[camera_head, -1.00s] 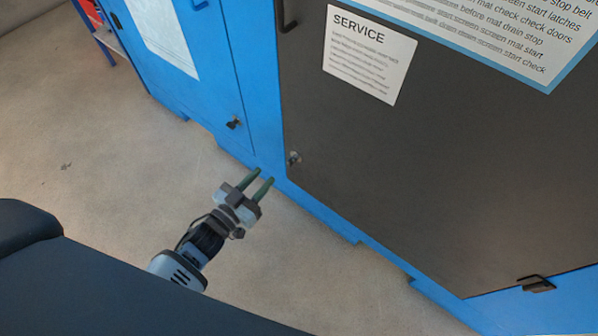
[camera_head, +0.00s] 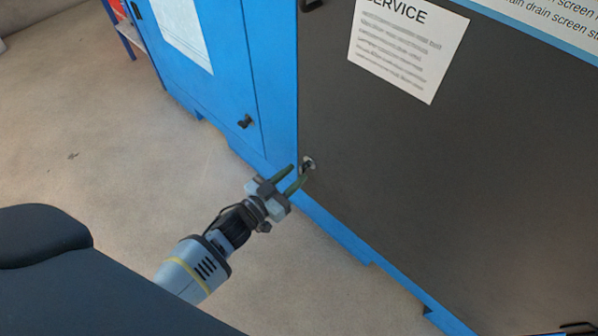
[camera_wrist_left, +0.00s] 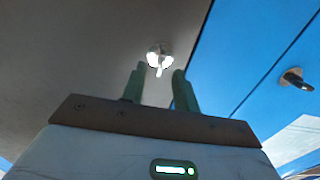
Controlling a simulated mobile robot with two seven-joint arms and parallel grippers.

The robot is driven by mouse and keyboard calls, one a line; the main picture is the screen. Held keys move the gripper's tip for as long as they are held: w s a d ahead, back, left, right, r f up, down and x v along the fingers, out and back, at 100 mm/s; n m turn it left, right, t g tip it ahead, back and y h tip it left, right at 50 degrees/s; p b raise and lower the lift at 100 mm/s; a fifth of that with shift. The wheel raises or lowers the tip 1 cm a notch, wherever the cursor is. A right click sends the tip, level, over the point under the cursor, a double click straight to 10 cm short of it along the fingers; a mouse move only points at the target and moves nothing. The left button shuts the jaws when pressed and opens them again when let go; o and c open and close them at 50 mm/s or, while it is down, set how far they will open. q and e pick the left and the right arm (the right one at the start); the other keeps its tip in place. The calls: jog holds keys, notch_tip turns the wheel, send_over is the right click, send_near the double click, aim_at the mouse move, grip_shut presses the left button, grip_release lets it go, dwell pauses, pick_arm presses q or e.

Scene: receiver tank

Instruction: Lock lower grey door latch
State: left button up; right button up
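The lower latch (camera_head: 308,163) is a small metal knob at the lower left corner of the dark grey door (camera_head: 400,170). In the left wrist view the latch (camera_wrist_left: 159,57) is bright, with a short tab pointing down between the fingertips. My left gripper (camera_head: 296,173) is in front of the latch, its green fingers spread. In the left wrist view the gripper (camera_wrist_left: 156,75) is open, with a finger on either side of the latch's tab. I cannot tell whether the fingers touch it. My right gripper is not in view.
A dark latch (camera_head: 245,121) sits on the blue door (camera_head: 215,85) to the left; it also shows in the left wrist view (camera_wrist_left: 297,78). A service sheet (camera_head: 408,45) is on the grey door. The concrete floor (camera_head: 100,130) at the left is clear.

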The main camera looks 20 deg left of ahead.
aim_at(310, 165)
pick_arm(q)
jog(key=shift+x, duration=0.9)
jog(key=shift+w+d+b, duration=0.15)
jog(key=shift+w+b, duration=0.15)
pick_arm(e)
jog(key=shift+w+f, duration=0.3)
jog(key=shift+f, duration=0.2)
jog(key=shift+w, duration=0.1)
pick_arm(q)
jog(key=shift+c, duration=0.5)
grip_shut()
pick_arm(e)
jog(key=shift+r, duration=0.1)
